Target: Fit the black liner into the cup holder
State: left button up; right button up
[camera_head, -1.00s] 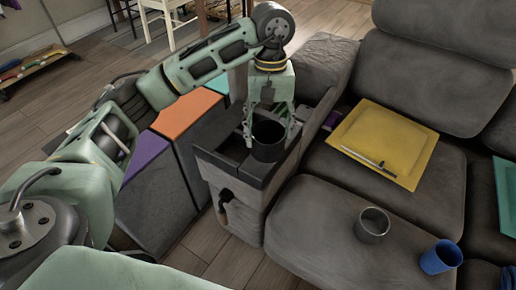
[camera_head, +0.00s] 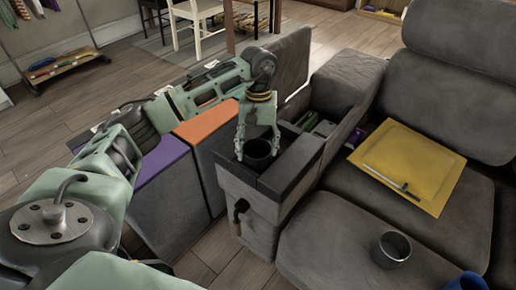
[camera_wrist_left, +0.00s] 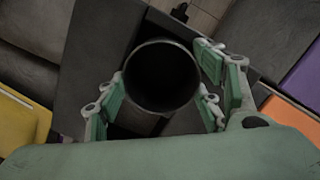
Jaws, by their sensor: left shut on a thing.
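The black liner (camera_head: 257,154), an open round cup, is held upright between the fingers of my left gripper (camera_head: 258,143). In the left wrist view the liner (camera_wrist_left: 160,78) shows its open mouth, with the green finger pads on both sides of it. The cup holder is in the dark-topped console (camera_head: 291,165) in the sofa arm. The liner is over or partly inside the console's front section; its lower part is hidden, so I cannot tell how deep it sits. My right gripper is not in view.
A yellow square cushion or tray (camera_head: 412,160) with a thin stick on it lies on the sofa. A grey metal cup (camera_head: 392,248) and a blue cup (camera_head: 466,283) are on the near seat. Boxes with orange (camera_head: 208,122) and purple (camera_head: 160,161) tops stand left of the console.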

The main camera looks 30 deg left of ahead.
pick_arm(q)
jog(key=shift+f, duration=0.35)
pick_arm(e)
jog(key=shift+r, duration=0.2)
pick_arm(q)
jog(key=shift+f, duration=0.15)
jog(key=o, duration=1.3)
jog(key=shift+o, duration=0.2)
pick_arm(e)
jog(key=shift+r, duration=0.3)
pick_arm(q)
notch_tip(320, 180, up, 12)
jog(key=w+p, duration=0.1)
jog(key=shift+w+a+p, duration=0.15)
jog(key=shift+a+p, duration=0.15)
jog(key=shift+a, duration=0.05)
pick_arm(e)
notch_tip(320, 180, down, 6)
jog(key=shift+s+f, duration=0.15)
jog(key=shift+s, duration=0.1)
